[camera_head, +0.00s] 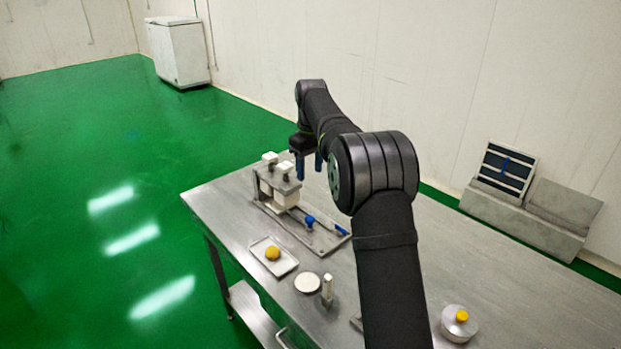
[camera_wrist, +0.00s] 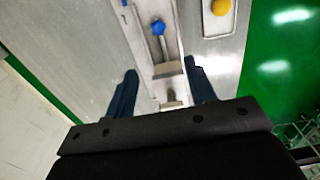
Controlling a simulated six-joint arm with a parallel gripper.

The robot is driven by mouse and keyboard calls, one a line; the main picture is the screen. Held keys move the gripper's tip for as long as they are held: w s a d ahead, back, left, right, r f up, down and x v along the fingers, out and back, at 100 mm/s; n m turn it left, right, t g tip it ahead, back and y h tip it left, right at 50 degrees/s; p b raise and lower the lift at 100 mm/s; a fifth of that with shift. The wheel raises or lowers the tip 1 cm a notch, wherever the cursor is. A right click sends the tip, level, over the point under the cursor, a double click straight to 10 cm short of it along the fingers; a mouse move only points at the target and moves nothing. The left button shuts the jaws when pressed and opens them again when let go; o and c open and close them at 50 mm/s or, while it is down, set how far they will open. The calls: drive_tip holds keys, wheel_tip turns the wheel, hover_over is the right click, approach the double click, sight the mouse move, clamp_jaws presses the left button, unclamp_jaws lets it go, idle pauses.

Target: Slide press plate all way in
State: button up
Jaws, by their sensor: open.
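The encrusting machine (camera_head: 280,190) stands near the left end of the steel table, a small metal frame with white blocks on top. Its flat base extends to the front right and carries a blue star knob (camera_head: 310,222). In the wrist view the knob (camera_wrist: 158,27) is on a rod leading to a grey block (camera_wrist: 168,69). I cannot tell for certain which part is the press plate. My gripper (camera_head: 308,172) is open and empty, fingers down, beside the machine's upper right side. In the wrist view my gripper (camera_wrist: 160,66) has its fingers apart, with the grey block showing between them.
A tray (camera_head: 258,246) with a yellow ball (camera_head: 272,253) lies in front of the machine. A white disc (camera_head: 307,283), an upright metal piece (camera_head: 327,290) and a round metal container (camera_head: 459,328) stand further right. My arm crosses above the table, which has bare room behind it.

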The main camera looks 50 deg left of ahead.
sight(310, 218)
drive_tip(key=d+f+y, duration=0.5)
drive_tip(key=d+y, duration=0.4)
drive_tip(key=d, duration=0.4)
drive_tip(key=x, duration=1.7)
drive_tip(key=shift+w+d+f, duration=0.15)
drive_tip(key=shift+w+f, duration=0.05)
drive_tip(key=shift+f, duration=0.15)
drive_tip(key=shift+c, duration=0.2)
